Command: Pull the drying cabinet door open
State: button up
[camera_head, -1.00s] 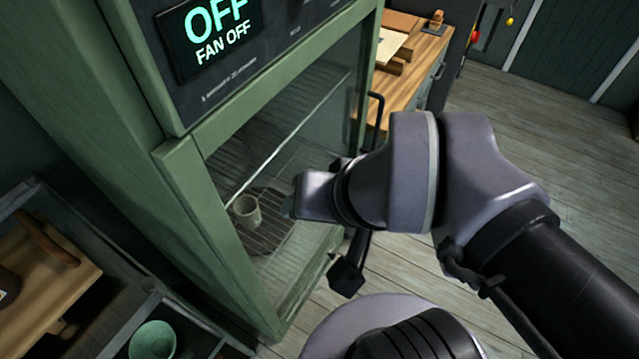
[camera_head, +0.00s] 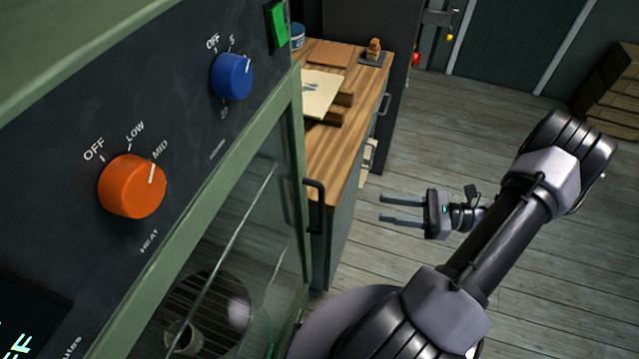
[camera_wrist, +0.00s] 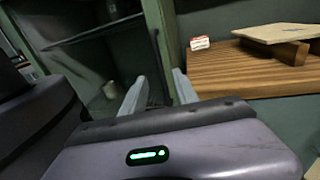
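The green drying cabinet (camera_head: 270,125) stands at the left in the head view, with its glass door (camera_head: 245,215) shut. A black bar handle (camera_head: 316,206) sits on the door's right edge. My gripper (camera_head: 381,209) is open and empty, to the right of the handle and apart from it, with its fingers pointing left toward the cabinet. In the wrist view the two fingers (camera_wrist: 160,80) are spread, and the dark handle (camera_wrist: 156,55) shows beyond them. A pale cup (camera_head: 184,335) stands on a wire rack behind the glass.
A wooden-topped workbench (camera_head: 345,150) with boards on it stands close beyond the cabinet. An orange knob (camera_head: 132,186) and a blue knob (camera_head: 232,76) stick out of the panel. The plank floor (camera_head: 440,145) right of the bench is clear.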

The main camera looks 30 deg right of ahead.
aim_at(321, 202)
jog(key=b+x, duration=0.2)
jog(key=x, duration=1.4)
jog(key=shift+a+b, duration=0.25)
jog(key=shift+b, duration=0.05)
grip_shut()
